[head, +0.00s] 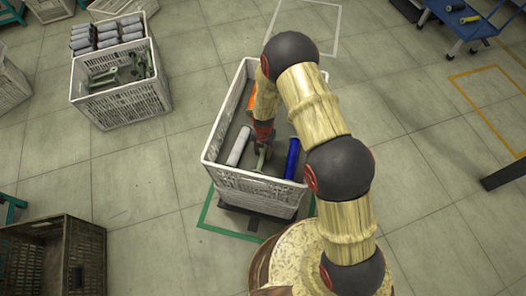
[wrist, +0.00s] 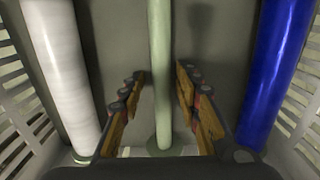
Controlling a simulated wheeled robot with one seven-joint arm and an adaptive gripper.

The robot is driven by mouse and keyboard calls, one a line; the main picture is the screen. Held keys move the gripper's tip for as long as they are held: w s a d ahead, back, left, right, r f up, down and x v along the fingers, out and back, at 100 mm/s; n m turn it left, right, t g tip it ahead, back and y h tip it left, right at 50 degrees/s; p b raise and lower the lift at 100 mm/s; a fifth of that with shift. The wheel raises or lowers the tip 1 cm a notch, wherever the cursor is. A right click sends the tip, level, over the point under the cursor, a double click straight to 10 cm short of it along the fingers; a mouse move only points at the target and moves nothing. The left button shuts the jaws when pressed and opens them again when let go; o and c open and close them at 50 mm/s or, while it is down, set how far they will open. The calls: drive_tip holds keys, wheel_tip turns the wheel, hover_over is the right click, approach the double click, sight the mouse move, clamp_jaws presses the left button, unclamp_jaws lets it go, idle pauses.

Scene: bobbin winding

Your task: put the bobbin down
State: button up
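A pale green bobbin (wrist: 159,75) lies in the white crate (head: 257,187) between a white bobbin (wrist: 62,65) on the left and a blue bobbin (wrist: 272,75) on the right. My gripper (wrist: 160,88) is down in the crate with its fingers apart, one on each side of the green bobbin. Gaps show between the fingers and the bobbin in the wrist view. In the head view the green bobbin (head: 261,158) is partly hidden by my gripper; the white bobbin (head: 238,146) and the blue bobbin (head: 292,158) flank it.
An orange item (head: 252,101) shows farther back in the crate, partly behind my arm. Another crate (head: 124,105) with green bobbins and a crate of grey ones stand at the upper left. A brown crate (head: 85,255) is at the lower left. A blue cart (head: 465,22) stands upper right.

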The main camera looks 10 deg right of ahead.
wheel_tip(320, 180, up, 12)
drive_tip(key=p, duration=0.2)
drive_tip(key=shift+r+p, duration=0.15)
drive_tip(key=shift+p, duration=0.2)
wheel_tip(320, 180, up, 16)
drive_tip(key=m+t, duration=0.1)
drive_tip(key=m, duration=0.6)
hover_over(263, 151)
drive_tip(key=d, duration=0.3)
drive_tip(key=s+d+r+m+t, duration=0.1)
drive_tip(key=s+d+r+m, duration=0.15)
drive_tip(key=r+m, duration=0.65)
drive_tip(key=s+d+r+m+t, duration=0.1)
drive_tip(key=s+d+r+m, duration=0.1)
drive_tip(key=s+r+m, duration=0.5)
drive_tip(key=s+d+r+m+t, duration=0.2)
drive_tip(key=s+r+m, duration=0.6)
drive_tip(key=s+r, duration=0.4)
drive_tip(key=s+d, duration=0.1)
drive_tip(key=s, duration=0.2)
drive_tip(key=shift+s+d+r+m+t, duration=0.3)
drive_tip(key=shift+s+d+r, duration=0.05)
